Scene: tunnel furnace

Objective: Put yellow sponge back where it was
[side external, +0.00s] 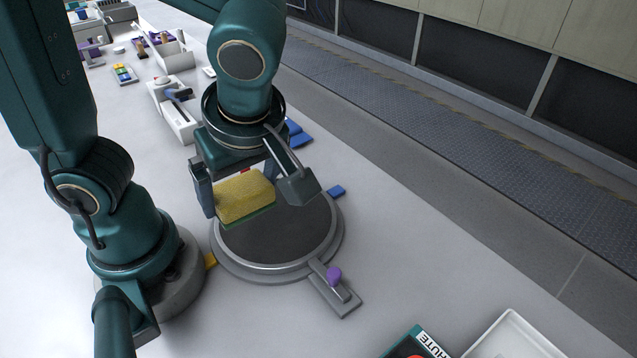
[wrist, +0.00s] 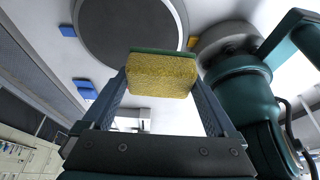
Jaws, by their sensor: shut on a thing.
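The yellow sponge (side external: 244,198) with a green underside is held in my gripper (side external: 248,195), between its two fingers. In the side view it appears over the left part of a round dark turntable-like plate (side external: 290,236) with a grey rim. Whether its green underside touches the plate is hard to tell. In the wrist view the sponge (wrist: 162,76) sits between the fingertips, with the round plate (wrist: 130,25) beyond it. My gripper is shut on the sponge.
A lever with a purple knob (side external: 334,274) sticks out at the plate's front. Blue pieces (side external: 337,191) and a yellow piece (side external: 210,260) lie around its edge. A white tray (side external: 512,338) and a dark box (side external: 418,343) stand at lower right. White holders (side external: 176,108) stand behind.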

